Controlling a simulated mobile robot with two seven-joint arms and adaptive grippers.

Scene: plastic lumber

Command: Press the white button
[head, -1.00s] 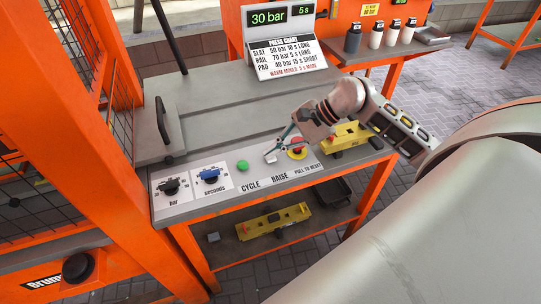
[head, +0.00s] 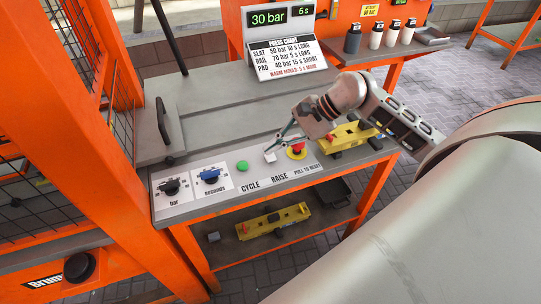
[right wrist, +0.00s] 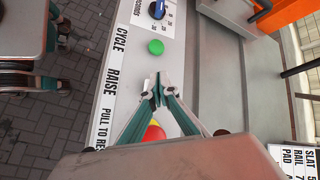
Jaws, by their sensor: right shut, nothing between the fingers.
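The white button (head: 270,156) sits on the control panel (head: 186,209) above the label RAISE, between the green button (head: 241,166) and the red mushroom button (head: 297,148). My right gripper (head: 278,145) is shut and empty, its fingertips just above and beside the white button; I cannot tell whether they touch. In the right wrist view, the closed fingertips (right wrist: 157,85) cover most of the white button's spot, with the green button (right wrist: 156,47) beyond them. A grey and teal part at the left of that view seems to be my left gripper (right wrist: 62,32); its jaws are unclear.
Two dials, black (head: 171,186) and blue (head: 210,175), sit left of the buttons. A yellow mould (head: 345,137) lies right of the red button. Another yellow mould (head: 272,222) is on the lower shelf. The display (head: 268,17) reads 30 bar, 5 s.

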